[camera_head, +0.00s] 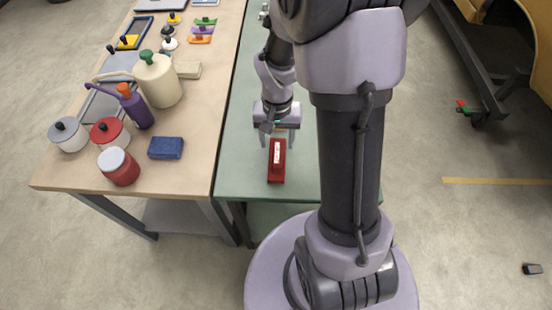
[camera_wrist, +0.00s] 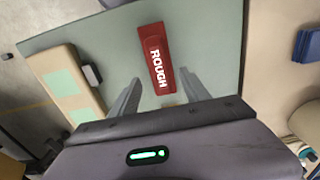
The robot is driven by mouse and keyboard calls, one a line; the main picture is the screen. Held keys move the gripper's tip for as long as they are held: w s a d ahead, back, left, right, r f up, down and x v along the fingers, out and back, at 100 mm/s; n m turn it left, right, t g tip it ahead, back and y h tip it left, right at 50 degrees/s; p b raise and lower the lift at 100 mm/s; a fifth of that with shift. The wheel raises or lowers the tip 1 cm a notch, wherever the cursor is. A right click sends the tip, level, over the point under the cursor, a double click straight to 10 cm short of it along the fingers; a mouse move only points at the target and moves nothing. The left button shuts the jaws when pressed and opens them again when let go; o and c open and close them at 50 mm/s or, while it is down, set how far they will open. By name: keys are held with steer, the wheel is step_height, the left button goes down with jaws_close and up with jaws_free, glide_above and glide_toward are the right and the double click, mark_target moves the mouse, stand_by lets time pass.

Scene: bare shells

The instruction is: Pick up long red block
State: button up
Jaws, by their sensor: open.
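The long red block (camera_head: 276,172) lies on the green table near its front edge. It has a white label, which reads "ROUGH" in the wrist view (camera_wrist: 155,55). My gripper (camera_head: 278,138) is over the back part of the block in the head view. In the wrist view its two open fingers (camera_wrist: 160,80) are on either side of the near end of the block, with gaps between. Nothing is held. I cannot tell exactly how high the fingertips are above the table.
A beige block with green patches (camera_wrist: 62,82) stands left of the red block in the wrist view, a small dark object beside it. The wooden table (camera_head: 190,175) at left holds a blue block (camera_head: 166,148), a red jar (camera_head: 118,168), pots and jugs.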

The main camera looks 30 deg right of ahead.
mark_target(277, 153)
step_height(277, 153, down, 6)
steer(key=b, duration=0.2)
steer(key=shift+s+f+b, duration=0.1)
steer(key=shift+f+b, duration=0.1)
steer(key=shift+b, duration=0.1)
steer(key=shift+a+r, duration=0.1)
steer(key=shift+r, duration=0.05)
steer(key=shift+c, duration=1)
jaws_close()
